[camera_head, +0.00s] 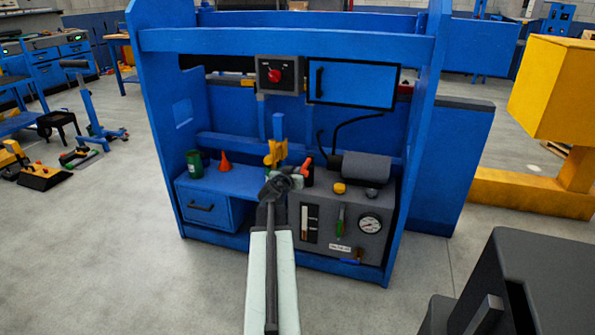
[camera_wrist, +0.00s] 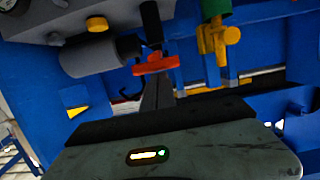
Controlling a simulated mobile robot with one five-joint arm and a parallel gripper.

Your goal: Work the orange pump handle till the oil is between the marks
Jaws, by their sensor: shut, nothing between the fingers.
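The orange pump handle (camera_head: 306,172) stands at the left end of the grey panel unit, just right of my gripper (camera_head: 284,180). In the wrist view the orange piece (camera_wrist: 155,63), with a dark rod above it, lies just beyond the tips of my gripper (camera_wrist: 156,80). My gripper is shut with nothing held. I cannot tell whether the fingertips touch the orange piece. On the front of the unit is a dark sight gauge (camera_head: 309,224) with narrow light strips. Its oil level and marks are too small to read.
A yellow valve (camera_head: 275,153) on a blue pipe stands close left of my gripper; an orange cone (camera_head: 224,161) and green can (camera_head: 194,162) are farther left. A dark cylinder (camera_head: 365,168), yellow knob (camera_head: 340,188), green lever (camera_head: 340,222) and round dial (camera_head: 370,224) are right.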

